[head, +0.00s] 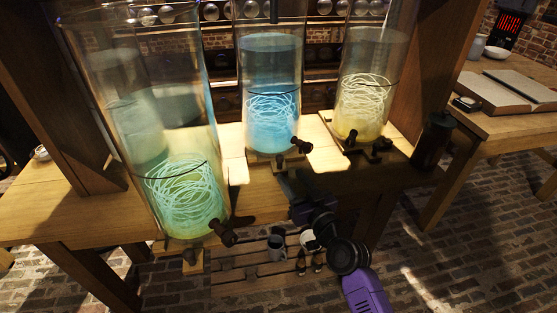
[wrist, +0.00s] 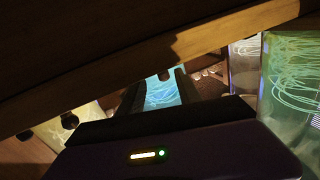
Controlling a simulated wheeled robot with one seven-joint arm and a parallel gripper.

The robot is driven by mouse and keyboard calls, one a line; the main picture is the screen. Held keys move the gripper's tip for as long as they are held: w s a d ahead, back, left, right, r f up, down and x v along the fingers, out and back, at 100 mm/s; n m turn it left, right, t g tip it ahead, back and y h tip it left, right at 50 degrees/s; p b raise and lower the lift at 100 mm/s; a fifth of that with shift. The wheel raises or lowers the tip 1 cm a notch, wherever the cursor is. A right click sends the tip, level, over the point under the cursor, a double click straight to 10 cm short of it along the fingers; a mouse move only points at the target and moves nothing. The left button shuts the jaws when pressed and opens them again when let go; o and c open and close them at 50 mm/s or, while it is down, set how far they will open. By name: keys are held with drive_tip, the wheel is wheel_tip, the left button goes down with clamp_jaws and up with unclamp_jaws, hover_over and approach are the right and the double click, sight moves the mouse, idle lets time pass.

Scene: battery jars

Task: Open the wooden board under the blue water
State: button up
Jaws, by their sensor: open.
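The blue-water jar (head: 270,95) stands in the middle of a row of three tall glass jars, with pale coils inside and a dark tap (head: 301,146) low at its front right. A small wooden board (head: 262,159) shows under its base at the table's front edge. My gripper (head: 284,180) is just below and in front of that board, under the table edge, partly in shadow. In the wrist view, my two dark fingers (wrist: 158,90) stand apart and open, with blue glow between them and a dark knob by the wood edge. I see nothing held, and contact with the board cannot be told.
The green jar (head: 182,190) stands close on the left and the yellow jar (head: 366,95) on the right, both with taps. A dark cylinder (head: 432,142) stands right of them. A slatted low shelf (head: 235,277) with mugs lies below.

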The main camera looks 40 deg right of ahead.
sight(281, 165)
drive_tip(key=shift+a, duration=0.1)
drive_tip(key=shift+w, duration=0.3)
drive_tip(key=shift+p+x, duration=0.6)
drive_tip(key=shift+x, duration=2.95)
clamp_jaws()
